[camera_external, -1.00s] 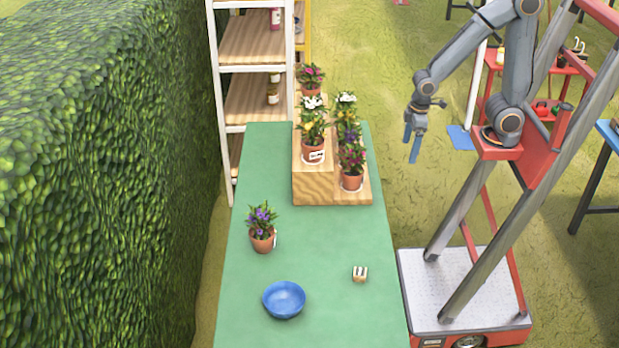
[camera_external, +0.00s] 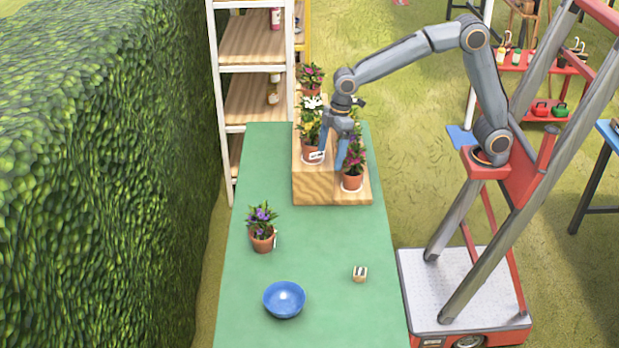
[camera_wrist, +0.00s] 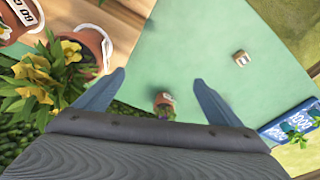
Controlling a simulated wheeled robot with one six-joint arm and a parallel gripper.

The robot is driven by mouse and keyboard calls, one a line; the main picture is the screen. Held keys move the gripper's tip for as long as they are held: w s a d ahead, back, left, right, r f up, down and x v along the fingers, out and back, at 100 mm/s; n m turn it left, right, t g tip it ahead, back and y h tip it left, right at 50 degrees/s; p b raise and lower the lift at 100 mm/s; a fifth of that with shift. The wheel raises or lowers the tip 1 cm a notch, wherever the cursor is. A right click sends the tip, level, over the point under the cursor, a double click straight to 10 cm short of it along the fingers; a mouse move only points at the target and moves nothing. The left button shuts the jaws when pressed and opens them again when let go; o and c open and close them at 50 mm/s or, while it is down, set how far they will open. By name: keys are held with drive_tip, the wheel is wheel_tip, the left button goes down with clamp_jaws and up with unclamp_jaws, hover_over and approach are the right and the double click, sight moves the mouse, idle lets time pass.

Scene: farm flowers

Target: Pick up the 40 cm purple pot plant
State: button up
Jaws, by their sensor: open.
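A purple-flowered plant in a terracotta pot (camera_external: 262,238) stands upright alone on the green table, left of the middle, with a white tag at its side. No tag in the external view is readable, so I cannot tell which plant is 40 cm.
The wooden stand (camera_external: 315,187) holds several potted plants close to my gripper, including a white-flowered one (camera_external: 311,125) and a magenta one (camera_external: 353,165). A yellow-flowered plant (camera_wrist: 38,85) is close in the wrist view. A blue bowl (camera_external: 284,299) and small wooden block (camera_external: 360,273) stand on the table.

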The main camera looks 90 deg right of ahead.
drive_tip(key=w+a+f+n+y+b, duration=0.1)
drive_tip(key=w+a+b, duration=0.15)
drive_tip(key=w, duration=0.35)
drive_tip(key=w+a+n+b, duration=0.2)
drive_tip(key=w+a, duration=0.2)
drive_tip(key=w, duration=0.2)
drive_tip(key=n+y+b, duration=0.1)
drive_tip(key=n+b, duration=0.2)
drive_tip(key=b, duration=0.1)
hover_over(262, 237)
drive_tip(key=s+d, duration=0.2)
drive_tip(key=shift+t, duration=0.3)
wheel_tip(262, 237, down, 15)
drive_tip(key=shift+f, duration=0.2)
drive_tip(key=x, duration=0.5)
drive_tip(key=shift+w+a+f, duration=0.1)
drive_tip(key=shift+w+f, duration=0.1)
drive_tip(key=shift+w, duration=0.2)
drive_tip(key=shift+c, duration=0.3)
drive_tip(key=shift+r, duration=0.1)
drive_tip(key=c, duration=1.4)
